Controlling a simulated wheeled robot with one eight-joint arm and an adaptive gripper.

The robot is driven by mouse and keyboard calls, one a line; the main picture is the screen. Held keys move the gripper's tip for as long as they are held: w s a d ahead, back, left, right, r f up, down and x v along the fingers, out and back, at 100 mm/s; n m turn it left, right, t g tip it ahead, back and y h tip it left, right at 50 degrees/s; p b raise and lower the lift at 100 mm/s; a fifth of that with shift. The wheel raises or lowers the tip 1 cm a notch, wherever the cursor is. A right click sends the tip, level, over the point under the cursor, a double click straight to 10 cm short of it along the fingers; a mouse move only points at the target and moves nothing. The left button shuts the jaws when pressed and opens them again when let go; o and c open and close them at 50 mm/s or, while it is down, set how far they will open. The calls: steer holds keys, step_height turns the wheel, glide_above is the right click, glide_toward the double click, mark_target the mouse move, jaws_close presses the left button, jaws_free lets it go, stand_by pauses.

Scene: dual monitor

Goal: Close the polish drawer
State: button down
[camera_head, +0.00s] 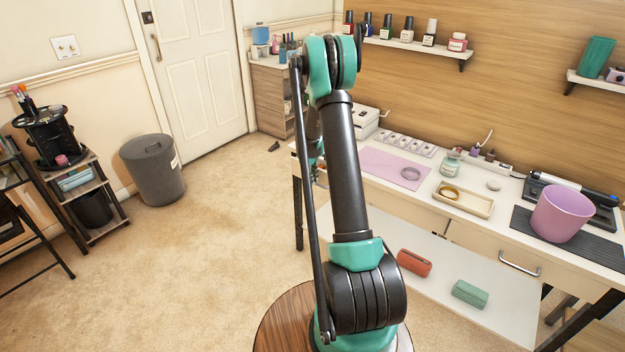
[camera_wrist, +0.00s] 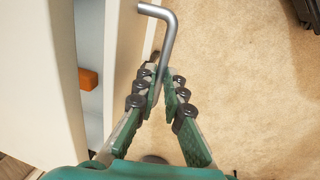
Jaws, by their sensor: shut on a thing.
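In the wrist view my gripper (camera_wrist: 165,88) has its green fingers closed around the lower end of a silver bar handle (camera_wrist: 168,35). The handle is fixed to a pale drawer front (camera_wrist: 122,55) on its left. In the head view my gripper is mostly hidden behind my arm, at the left end of the white desk (camera_head: 590,240). A second drawer handle (camera_head: 519,264) shows on the desk's right front.
A red case (camera_head: 413,262) and a green case (camera_head: 470,293) lie on the low shelf. The desk top holds a pink mat (camera_head: 385,166), a tray (camera_head: 463,204) and a pink bin (camera_head: 561,214).

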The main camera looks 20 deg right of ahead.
steer(key=w+d, duration=0.2)
steer(key=d, duration=0.1)
steer(key=shift+w+d, duration=0.2)
steer(key=shift+w, duration=0.1)
steer(key=c, duration=1.6)
jaws_free()
steer(key=shift+d, duration=0.1)
step_height(320, 180, up, 12)
steer(key=s+a, duration=0.1)
steer(key=shift+s+a, duration=0.15)
steer(key=shift+a, duration=0.25)
steer(key=shift+f, duration=0.1)
